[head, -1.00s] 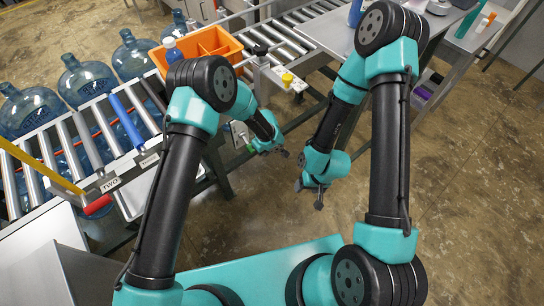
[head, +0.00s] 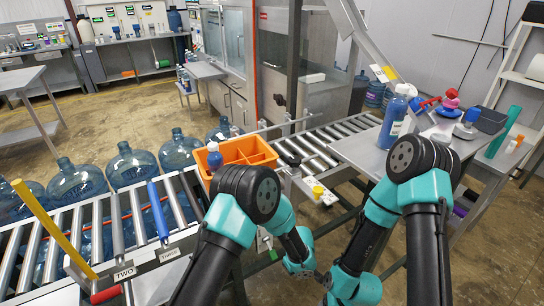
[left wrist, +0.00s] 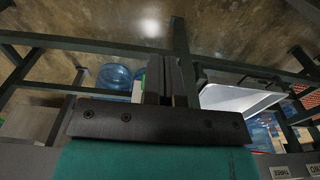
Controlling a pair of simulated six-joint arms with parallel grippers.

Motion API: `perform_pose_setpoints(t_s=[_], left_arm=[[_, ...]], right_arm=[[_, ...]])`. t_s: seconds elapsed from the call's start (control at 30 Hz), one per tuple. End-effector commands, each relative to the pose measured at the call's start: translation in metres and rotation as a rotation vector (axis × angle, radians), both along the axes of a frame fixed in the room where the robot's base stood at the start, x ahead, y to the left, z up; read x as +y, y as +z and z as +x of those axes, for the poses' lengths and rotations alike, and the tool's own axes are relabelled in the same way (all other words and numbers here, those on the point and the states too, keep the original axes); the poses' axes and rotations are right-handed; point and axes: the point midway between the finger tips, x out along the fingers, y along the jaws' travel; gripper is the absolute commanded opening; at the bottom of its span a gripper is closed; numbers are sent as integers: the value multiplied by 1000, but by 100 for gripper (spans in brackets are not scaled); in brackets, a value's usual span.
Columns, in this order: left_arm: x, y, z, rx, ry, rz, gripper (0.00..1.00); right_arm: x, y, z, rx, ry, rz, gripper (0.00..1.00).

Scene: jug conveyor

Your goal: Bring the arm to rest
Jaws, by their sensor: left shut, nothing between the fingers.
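My left arm comes down over the near side of the conveyor. Its gripper (head: 318,275) hangs low at the bottom middle of the head view, small and dark. In the left wrist view its two dark fingers (left wrist: 170,82) lie together with nothing between them. My right arm also hangs down, its teal wrist (head: 352,288) close to the left one at the bottom edge. I cannot make out the right fingers, which are cut off below the picture.
A roller conveyor (head: 112,215) runs along the left, with large blue jugs (head: 130,166) behind it. An orange divided bin (head: 243,152) sits beside the rollers. A grey table (head: 366,154) at right holds a blue bottle (head: 393,120). A white tray (left wrist: 235,99) shows in the left wrist view.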

Motion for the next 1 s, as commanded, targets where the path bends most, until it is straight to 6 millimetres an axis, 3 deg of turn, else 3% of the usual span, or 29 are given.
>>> perform_pose_setpoints(t_s=[0.17,0.37,0.67,1.0], left_arm=[[29,-3,-4,52,-22,-34,0],[90,-7,-19,136,-80,-137,0],[181,-6,-53,151,-154,-311,0],[278,4,-102,35,-211,-405,0]], right_arm=[[0,0,0,0,0,0,62],[0,0,0,0,0,0,62],[0,0,0,0,0,0,62],[0,0,0,0,0,0,62]])
